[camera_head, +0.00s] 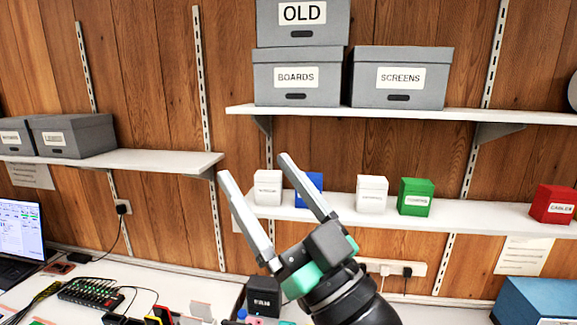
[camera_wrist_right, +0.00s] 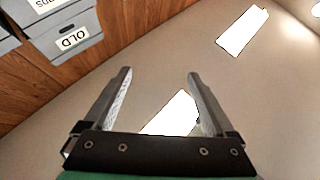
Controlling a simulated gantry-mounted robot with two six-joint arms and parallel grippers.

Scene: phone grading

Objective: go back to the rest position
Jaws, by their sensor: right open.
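My right gripper (camera_head: 255,183) is raised in front of the wall shelves in the head view, its two long grey fingers pointing up and apart. Nothing is between them. In the right wrist view the same gripper (camera_wrist_right: 160,80) is open and empty, facing the ceiling with lit panels. My left gripper is not in either view. No phone can be made out clearly in these frames.
A shelf (camera_head: 480,213) behind the gripper holds a blue box (camera_head: 313,183), white boxes, a green box (camera_head: 416,197) and a red box (camera_head: 553,204). Grey boxes stand on the upper shelf (camera_head: 300,112). A cluttered white table (camera_head: 160,280) with a laptop (camera_head: 22,232) lies below left.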

